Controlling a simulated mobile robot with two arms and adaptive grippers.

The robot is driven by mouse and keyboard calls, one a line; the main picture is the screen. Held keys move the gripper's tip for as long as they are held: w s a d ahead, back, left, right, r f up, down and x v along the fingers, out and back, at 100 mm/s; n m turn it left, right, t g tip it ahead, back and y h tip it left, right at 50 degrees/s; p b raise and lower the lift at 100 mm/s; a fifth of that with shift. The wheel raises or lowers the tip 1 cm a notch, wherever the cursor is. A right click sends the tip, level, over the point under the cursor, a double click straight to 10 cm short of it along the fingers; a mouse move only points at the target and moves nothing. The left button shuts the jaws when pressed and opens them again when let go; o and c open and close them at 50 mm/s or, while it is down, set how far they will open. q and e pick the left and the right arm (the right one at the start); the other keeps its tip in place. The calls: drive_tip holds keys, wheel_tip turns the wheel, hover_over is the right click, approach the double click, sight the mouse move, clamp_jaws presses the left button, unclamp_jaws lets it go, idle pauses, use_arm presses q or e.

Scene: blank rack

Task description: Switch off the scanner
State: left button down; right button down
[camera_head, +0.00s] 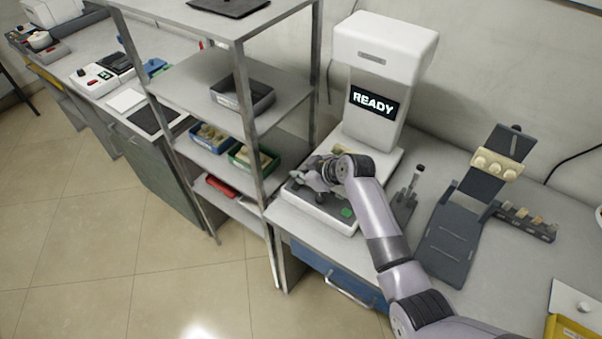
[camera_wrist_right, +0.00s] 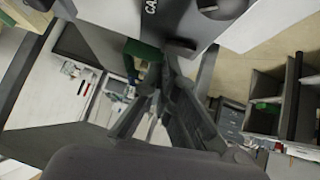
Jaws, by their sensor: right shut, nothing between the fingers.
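The scanner (camera_head: 383,48) is a white machine with a tall head and a low base on the bench. Its black display (camera_head: 374,102) reads READY in white letters. A green button (camera_head: 346,212) shows at the front right of the dark panel on its base. My right gripper (camera_head: 296,174) is over the front left of that base, shut and empty, and its wrist hides part of the panel. Whether it touches the panel cannot be told. In the right wrist view, its dark fingers (camera_wrist_right: 152,84) are close together. My left gripper is out of view.
A metal shelf rack (camera_head: 262,120) with bins stands close left of the scanner. A grey lever tool (camera_head: 408,195) and a dark stand with a beige part (camera_head: 497,163) are on the bench to the right. A blue drawer (camera_head: 340,275) is below the bench edge.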

drive_tip(key=shift+f, duration=0.1)
drive_tip(key=shift+w+d+f+g+b, duration=0.2)
drive_tip(key=shift+f+g+b, duration=0.25)
drive_tip(key=shift+b, duration=0.2)
drive_tip(key=shift+a+r+m, duration=0.1)
drive_tip(key=shift+m, duration=0.2)
drive_tip(key=shift+s+p, duration=0.15)
drive_tip(key=shift+p, duration=0.15)
drive_tip(key=shift+s+a+p, duration=0.5)
drive_tip(key=shift+s+p, duration=0.1)
drive_tip(key=shift+r, duration=0.1)
